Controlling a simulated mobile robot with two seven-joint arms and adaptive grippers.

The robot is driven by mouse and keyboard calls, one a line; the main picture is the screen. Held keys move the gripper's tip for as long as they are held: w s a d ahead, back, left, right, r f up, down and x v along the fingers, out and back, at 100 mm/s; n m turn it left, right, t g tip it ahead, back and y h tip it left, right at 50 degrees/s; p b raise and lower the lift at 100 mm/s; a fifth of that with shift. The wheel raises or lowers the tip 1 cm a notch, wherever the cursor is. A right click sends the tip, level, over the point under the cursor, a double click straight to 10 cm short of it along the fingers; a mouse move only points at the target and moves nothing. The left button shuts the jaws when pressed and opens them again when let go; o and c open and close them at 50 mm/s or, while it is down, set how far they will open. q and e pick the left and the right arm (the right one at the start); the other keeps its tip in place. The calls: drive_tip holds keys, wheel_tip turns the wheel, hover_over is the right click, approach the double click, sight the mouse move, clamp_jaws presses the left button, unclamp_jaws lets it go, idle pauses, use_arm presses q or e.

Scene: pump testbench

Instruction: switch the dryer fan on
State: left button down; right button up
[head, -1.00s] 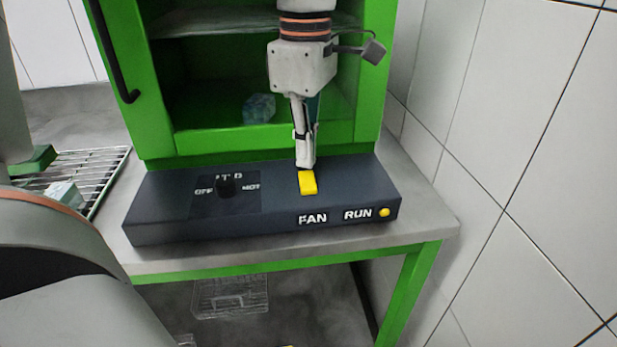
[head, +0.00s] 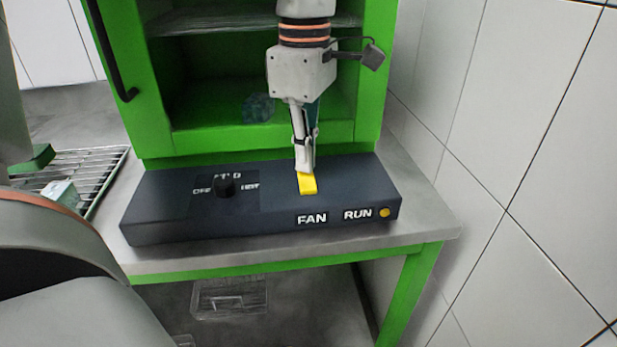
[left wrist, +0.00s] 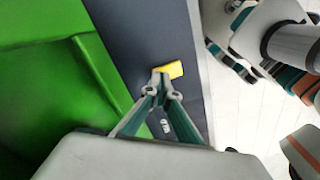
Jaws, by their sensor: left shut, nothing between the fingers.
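The yellow fan rocker switch (head: 308,185) sits on the dark control box (head: 160,224), above the FAN label. It also shows in the left wrist view (left wrist: 173,70). My left gripper (head: 305,172) points down with its fingers shut and empty. Its tips are at the back edge of the switch and appear to touch it. In the left wrist view my left gripper's fingertips (left wrist: 160,72) meet at the switch's near end. A round yellow RUN lamp (head: 384,212) is at the box's front right. My right gripper is not in view.
A black knob (head: 225,187) stands on the left of the box. The green dryer cabinet (head: 368,80) is open behind it, with a bluish block (head: 258,108) inside. A wire rack (head: 105,168) with green and pale blocks lies at left. A tiled wall (head: 510,150) bounds the right.

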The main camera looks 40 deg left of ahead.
sight(306, 174)
use_arm(q)
drive_tip(key=shift+f+b, duration=0.3)
drive_tip(key=shift+f, duration=0.45)
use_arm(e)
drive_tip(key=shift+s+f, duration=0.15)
use_arm(q)
drive_tip(key=shift+r, duration=0.55)
drive_tip(key=shift+r+p, duration=0.5)
drive_tip(key=shift+r, duration=1.65)
drive_tip(key=shift+r+p, duration=0.5)
drive_tip(key=shift+r, duration=0.4)
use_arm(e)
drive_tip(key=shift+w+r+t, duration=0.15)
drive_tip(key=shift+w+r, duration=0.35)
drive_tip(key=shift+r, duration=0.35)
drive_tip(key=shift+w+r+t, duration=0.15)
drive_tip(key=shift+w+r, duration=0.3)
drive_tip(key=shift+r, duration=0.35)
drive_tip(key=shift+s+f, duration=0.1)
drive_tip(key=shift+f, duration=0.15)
use_arm(q)
drive_tip(key=shift+s+f, duration=0.1)
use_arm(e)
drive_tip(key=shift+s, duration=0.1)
